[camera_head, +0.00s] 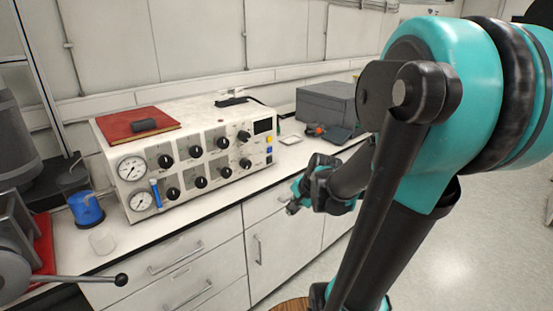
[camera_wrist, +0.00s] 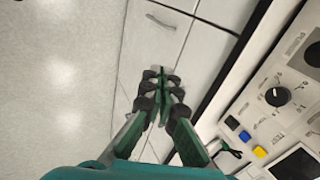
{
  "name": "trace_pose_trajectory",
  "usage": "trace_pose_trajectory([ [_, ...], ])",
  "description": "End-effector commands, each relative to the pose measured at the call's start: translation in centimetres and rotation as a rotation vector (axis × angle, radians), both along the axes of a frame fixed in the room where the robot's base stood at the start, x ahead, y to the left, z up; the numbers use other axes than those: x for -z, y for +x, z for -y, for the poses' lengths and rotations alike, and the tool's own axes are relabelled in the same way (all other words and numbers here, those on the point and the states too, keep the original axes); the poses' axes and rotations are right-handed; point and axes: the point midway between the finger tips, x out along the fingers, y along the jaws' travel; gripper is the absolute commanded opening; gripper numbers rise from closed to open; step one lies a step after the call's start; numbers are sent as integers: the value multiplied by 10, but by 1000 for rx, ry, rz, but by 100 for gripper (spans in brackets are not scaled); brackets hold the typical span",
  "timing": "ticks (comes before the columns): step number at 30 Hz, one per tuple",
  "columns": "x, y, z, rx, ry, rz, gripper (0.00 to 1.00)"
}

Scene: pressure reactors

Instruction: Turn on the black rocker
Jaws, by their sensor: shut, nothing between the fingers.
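The black rocker (camera_wrist: 232,122) sits on the white control box's front panel, beside a blue button (camera_wrist: 244,136) and a yellow button (camera_wrist: 260,152). In the head view the small black rocker (camera_head: 269,160) is at the panel's right end, below the blue one. Its on or off position is too small to tell. My gripper (camera_head: 293,208) is in front of the counter, lower than the panel and to its right. In the wrist view my gripper (camera_wrist: 165,80) is shut and empty, apart from the rocker and over the cabinet fronts.
The control box (camera_head: 205,120) has knobs, gauges and a red book (camera_head: 120,124) on top. A grey box (camera_head: 325,103) stands to its right. A blue beaker (camera_head: 86,210) and clear beaker (camera_head: 102,241) stand left. The floor (camera_head: 470,230) at right is clear.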

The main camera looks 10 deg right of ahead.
Motion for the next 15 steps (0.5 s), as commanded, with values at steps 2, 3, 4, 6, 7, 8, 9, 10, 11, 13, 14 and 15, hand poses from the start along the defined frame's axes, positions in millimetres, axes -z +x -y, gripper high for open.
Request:
trace_pose_trajectory([
  [2,-11,26,3,148,120,-14,0],
  [3,-16,38,5,225,183,-23,0],
  [4,-20,47,6,281,231,-30,0],
  [6,-29,68,10,413,347,-53,0],
  [7,-34,77,12,469,397,-63,0],
  [8,-38,87,14,524,447,-74,0],
  [9,-43,99,18,597,514,-88,0],
  [10,-47,108,21,651,565,-101,0],
  [11,-51,117,24,704,618,-114,0],
  [13,-59,137,32,820,734,-146,0],
  [14,-63,145,35,865,780,-160,0],
  [15,-67,154,40,924,841,-179,0],
])
